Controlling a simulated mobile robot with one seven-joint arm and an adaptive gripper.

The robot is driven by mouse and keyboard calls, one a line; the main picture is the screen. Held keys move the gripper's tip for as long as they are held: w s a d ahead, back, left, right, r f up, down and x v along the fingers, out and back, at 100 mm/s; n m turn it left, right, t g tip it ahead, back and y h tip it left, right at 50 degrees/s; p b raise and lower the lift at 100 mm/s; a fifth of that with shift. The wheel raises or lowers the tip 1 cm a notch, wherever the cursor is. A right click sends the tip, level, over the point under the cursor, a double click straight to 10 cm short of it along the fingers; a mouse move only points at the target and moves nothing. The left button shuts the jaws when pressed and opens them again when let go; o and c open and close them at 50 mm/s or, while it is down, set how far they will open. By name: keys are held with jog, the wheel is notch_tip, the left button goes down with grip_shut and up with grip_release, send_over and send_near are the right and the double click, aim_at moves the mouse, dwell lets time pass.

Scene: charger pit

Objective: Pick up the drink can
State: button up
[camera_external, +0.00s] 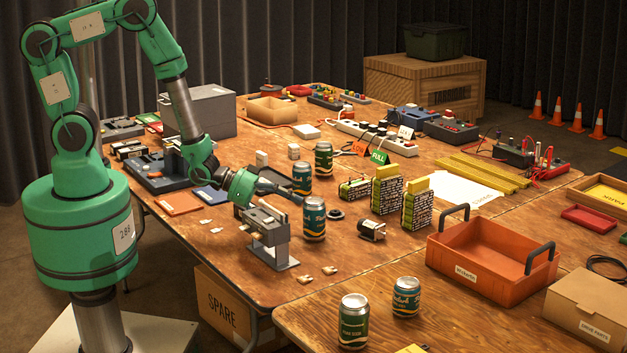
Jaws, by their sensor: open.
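Several drink cans stand upright. One green and silver can (314,221) stands near the middle of the wooden table. Two more cans stand behind it, one teal (302,179) and one green (324,160). Two cans stand on the near table, a green one (353,322) and a teal one (406,297). My gripper (298,197) is open, low over the table, just left of the middle can's top. Its fingers are small in this view, and I cannot tell whether they touch that can. I see nothing held in it.
A grey stand (269,238) is directly below and left of my gripper. An orange tray (478,258) is farther right. The table's front edge is close.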

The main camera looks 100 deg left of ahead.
aim_at(308, 201)
jog(key=shift+b+x, duration=0.9)
jog(key=shift+x, duration=1.7)
jog(key=shift+c, duration=0.2)
jog(key=c, duration=1.6)
jog(key=shift+r+p, duration=1.45)
jog(key=shift+r, duration=3.55)
